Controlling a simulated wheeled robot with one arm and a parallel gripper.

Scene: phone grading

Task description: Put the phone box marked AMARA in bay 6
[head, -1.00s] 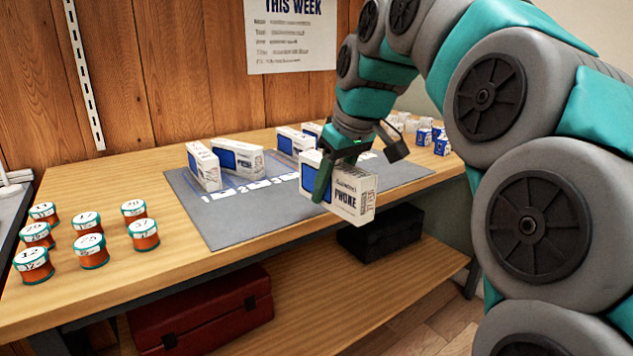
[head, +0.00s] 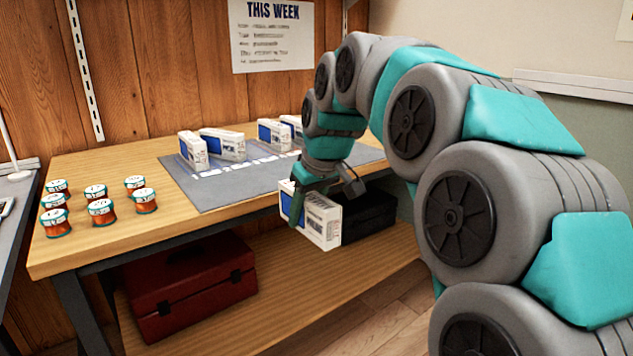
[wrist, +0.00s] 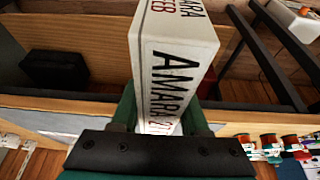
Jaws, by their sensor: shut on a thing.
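My gripper (head: 299,200) is shut on a white phone box (head: 322,222) with a blue panel on its side. In the head view the box is held in front of the table's front edge. In the wrist view the held box (wrist: 178,65) shows the word AMARA on its narrow face, between the green fingers (wrist: 160,118). The grey mat (head: 215,192) with white bay labels lies on the table. Several white and blue phone boxes stand along the mat's back part, including one at left (head: 193,151). The bay numbers are too small to read, and my arm hides the mat's right part.
Several orange reels (head: 101,211) with teal rims stand at the table's left. A red toolbox (head: 190,290) and a black case (head: 368,217) sit on the lower shelf (head: 285,320). A wooden wall with a THIS WEEK poster (head: 270,38) stands behind.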

